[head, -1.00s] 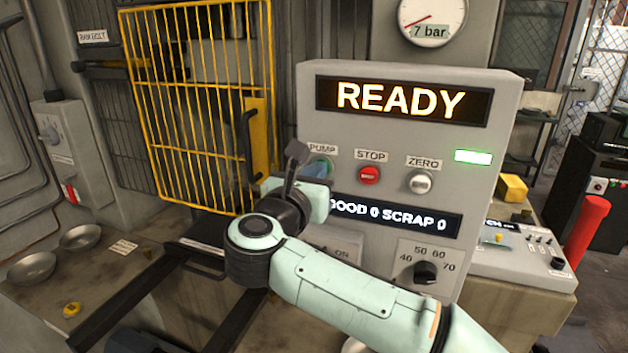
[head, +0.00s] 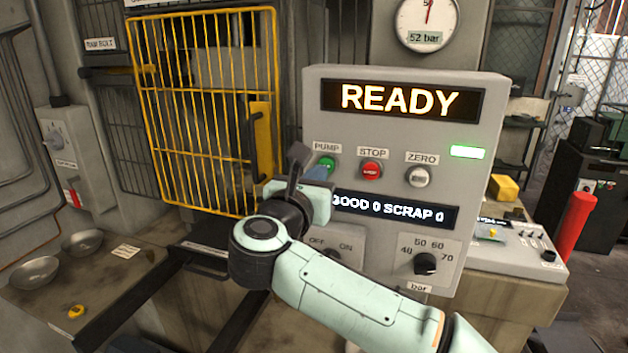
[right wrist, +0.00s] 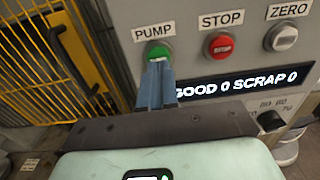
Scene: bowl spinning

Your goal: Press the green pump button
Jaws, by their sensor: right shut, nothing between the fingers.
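The green PUMP button (head: 327,161) is at the left of the row on the grey control panel (head: 490,120), under its PUMP label. It also shows in the right wrist view (right wrist: 159,51). My right gripper (head: 318,173) is shut and empty, its blue-grey fingers pointing at the panel just below the button. In the right wrist view the closed fingertips (right wrist: 159,68) overlap the button's lower edge. I cannot tell whether they touch it. The pressure gauge (head: 427,20) above the panel reads 52 bar. The panel display (head: 400,101) says READY. My left gripper is not in view.
The red STOP button (head: 371,171) and the grey ZERO button (head: 418,176) sit right of the PUMP button. A yellow cage door (head: 205,95) stands left of the panel. Two metal bowls (head: 35,270) rest on the left bench.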

